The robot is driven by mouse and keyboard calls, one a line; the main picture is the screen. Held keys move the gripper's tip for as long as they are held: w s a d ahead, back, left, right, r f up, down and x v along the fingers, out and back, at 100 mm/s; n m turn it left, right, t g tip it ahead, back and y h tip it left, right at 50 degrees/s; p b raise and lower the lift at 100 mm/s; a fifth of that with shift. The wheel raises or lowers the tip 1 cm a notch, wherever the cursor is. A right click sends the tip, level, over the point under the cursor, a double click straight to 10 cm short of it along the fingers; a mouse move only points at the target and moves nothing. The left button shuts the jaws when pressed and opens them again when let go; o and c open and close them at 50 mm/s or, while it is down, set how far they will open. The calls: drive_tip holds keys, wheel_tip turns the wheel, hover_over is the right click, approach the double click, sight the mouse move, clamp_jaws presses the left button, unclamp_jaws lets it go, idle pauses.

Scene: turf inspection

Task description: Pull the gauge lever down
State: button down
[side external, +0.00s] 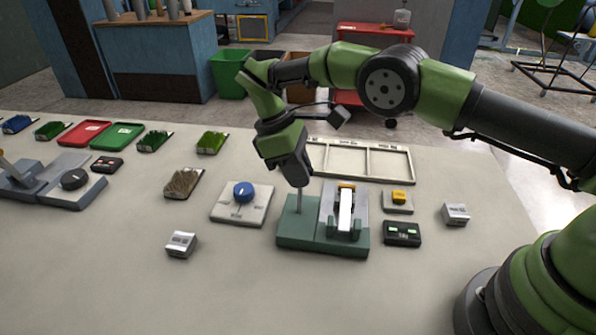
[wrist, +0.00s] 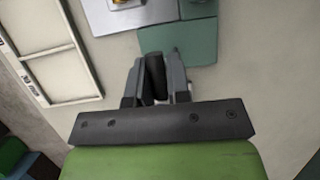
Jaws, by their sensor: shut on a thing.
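The gauge stands on a green base (side external: 290,236) near the middle of the table. Its lever shows in the side view as a thin upright post (side external: 299,203) rising from the left part of the base. My gripper (side external: 297,179) is above that post and hides its top. In the wrist view, my gripper's fingers (wrist: 158,76) are shut on a dark lever handle (wrist: 154,72), with the green base (wrist: 190,42) beyond. A white strip with a yellow top (side external: 345,210) stands upright on the grey right part of the gauge.
A plate with a blue knob (side external: 243,191) lies left of the gauge. A yellow button box (side external: 398,199) and a dark display box (side external: 402,234) sit right of it. A white divided tray (side external: 360,160) lies behind. The table in front is mostly clear.

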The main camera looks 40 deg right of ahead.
drive_tip(key=shift+w+d, duration=0.15)
drive_tip(key=shift+d, duration=0.05)
drive_tip(key=c, duration=1.1)
unclamp_jaws()
drive_tip(key=shift+a, duration=0.1)
wheel_tip(320, 180, up, 7)
drive_tip(key=shift+r, duration=1.4)
